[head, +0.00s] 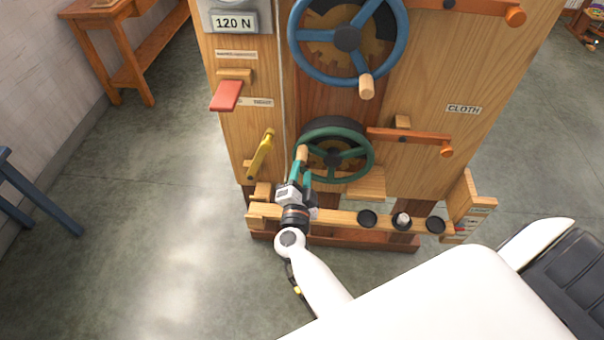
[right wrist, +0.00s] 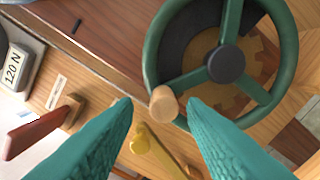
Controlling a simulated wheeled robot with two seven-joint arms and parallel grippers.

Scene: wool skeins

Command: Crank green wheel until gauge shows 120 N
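The green wheel (head: 335,158) is mounted low on the wooden machine front. Its wooden crank handle (head: 302,152) is at the wheel's left side. My right gripper (head: 301,170) is at this handle. In the right wrist view the handle (right wrist: 163,104) lies between the tips of the two teal fingers (right wrist: 160,102), with a gap showing on each side. The gripper is open. A plate reading 120 N (head: 234,22) sits at the top left of the machine, below a gauge housing that the picture's top edge cuts off. No needle is visible. My left gripper is out of view.
A blue wheel (head: 347,39) with a wooden handle is above the green one. A yellow lever (head: 260,154) and a red lever (head: 226,95) are to the left. An orange lever (head: 410,138) is at right. A rail (head: 335,217) with black knobs crosses below.

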